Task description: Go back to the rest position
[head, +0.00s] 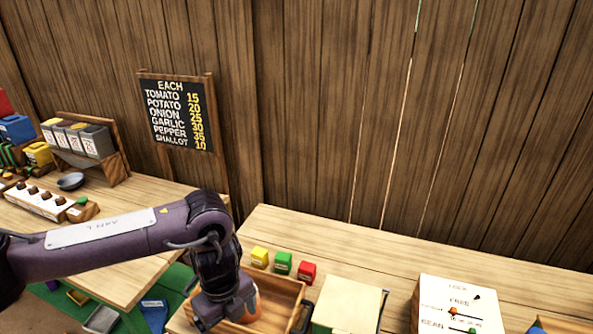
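My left arm comes in from the left, bends down at the elbow and ends over a wooden tray (280,281) on the front table. My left gripper (222,318) is low at the tray's left part, seen from behind. Its fingers are hidden, so whether it is open or shut does not show. A rounded orange thing (258,307) shows just right of it, mostly hidden; I cannot tell whether they touch. My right gripper is not in view.
Yellow (260,257), green (282,264) and red (307,272) blocks stand behind the tray. A pale box (346,305) and a white panel (459,306) are to the right. A price board (178,112) and bins (84,139) stand at the left table.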

